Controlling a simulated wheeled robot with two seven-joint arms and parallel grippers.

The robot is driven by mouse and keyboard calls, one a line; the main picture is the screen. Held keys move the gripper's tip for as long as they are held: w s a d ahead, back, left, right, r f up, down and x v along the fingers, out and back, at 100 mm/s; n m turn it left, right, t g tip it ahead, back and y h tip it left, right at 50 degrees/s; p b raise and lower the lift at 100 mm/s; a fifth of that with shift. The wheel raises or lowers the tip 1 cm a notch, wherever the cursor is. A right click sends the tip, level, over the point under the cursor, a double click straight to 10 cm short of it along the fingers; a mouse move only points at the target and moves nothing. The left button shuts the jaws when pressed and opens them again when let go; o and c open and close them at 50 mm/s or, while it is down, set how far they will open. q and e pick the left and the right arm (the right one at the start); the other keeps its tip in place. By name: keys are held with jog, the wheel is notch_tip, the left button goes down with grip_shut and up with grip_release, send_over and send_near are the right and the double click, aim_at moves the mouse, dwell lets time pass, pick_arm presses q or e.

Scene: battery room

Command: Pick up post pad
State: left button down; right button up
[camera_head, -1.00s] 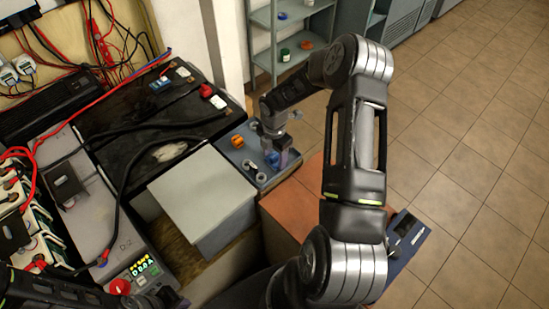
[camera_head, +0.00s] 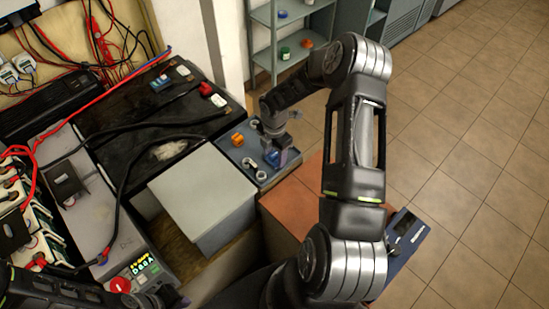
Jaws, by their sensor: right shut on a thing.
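A grey-blue tray (camera_head: 262,178) stands beyond the pale grey box and holds small parts. My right gripper (camera_head: 281,157) is over the tray, pointing down, and is shut on a small blue piece (camera_head: 272,158), which I take to be the post pad. The fingers hide most of it, and I cannot tell if it is clear of the tray. An orange part (camera_head: 238,140) and grey ring-like parts (camera_head: 249,163) lie beside the gripper. My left gripper (camera_head: 172,297) is at the lower left edge, dark and partly cut off; its jaws are unclear.
The pale grey box (camera_head: 203,190) stands left of the tray. A black battery (camera_head: 150,120) with cables lies behind it. A charger with a lit display (camera_head: 143,266) is at lower left.

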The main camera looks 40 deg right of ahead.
aim_at(275, 154)
jog(key=c, duration=0.4)
notch_tip(275, 154, up, 10)
jog(key=shift+b, duration=0.8)
